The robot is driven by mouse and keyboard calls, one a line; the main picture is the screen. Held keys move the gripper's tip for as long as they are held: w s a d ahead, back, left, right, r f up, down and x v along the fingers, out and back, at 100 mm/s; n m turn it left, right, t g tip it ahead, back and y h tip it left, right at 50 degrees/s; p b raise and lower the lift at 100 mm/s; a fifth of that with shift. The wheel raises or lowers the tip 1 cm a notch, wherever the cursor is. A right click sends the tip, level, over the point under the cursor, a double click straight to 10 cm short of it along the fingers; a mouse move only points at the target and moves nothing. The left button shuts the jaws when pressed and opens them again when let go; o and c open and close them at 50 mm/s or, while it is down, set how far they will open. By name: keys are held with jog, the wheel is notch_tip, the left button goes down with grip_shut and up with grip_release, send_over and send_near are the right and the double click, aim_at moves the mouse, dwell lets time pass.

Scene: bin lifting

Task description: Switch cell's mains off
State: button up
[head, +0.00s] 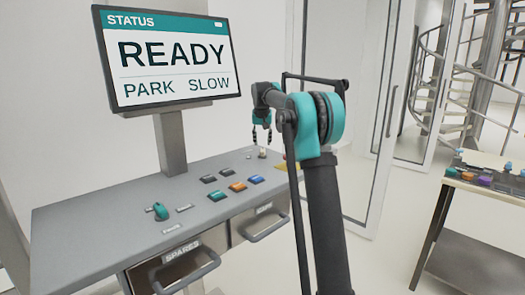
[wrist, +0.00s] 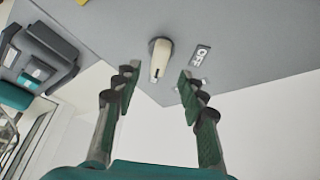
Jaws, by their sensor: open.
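A cream rotary switch (wrist: 160,60) on a dark round base is on the grey console top. An OFF label (wrist: 201,56) lies to its right in the wrist view, and a second small label is mostly hidden by the right finger. The switch's handle points down in that view, not toward OFF. My gripper (wrist: 158,88) is open, its fingers to either side of the handle's end, with no clear contact. In the head view the switch (head: 263,153) is small, just below my gripper (head: 262,138).
The console top (head: 105,193) carries a teal knob (head: 161,211) and several coloured buttons (head: 237,187). A screen (head: 170,57) above reads READY, PARK, SLOW. Drawers with handles are below. A glass door frame (head: 350,110) and another table (head: 490,180) stand to the right.

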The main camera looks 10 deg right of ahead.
aim_at(263, 150)
jog(key=x, duration=0.6)
jog(key=shift+r, duration=0.1)
grip_shut()
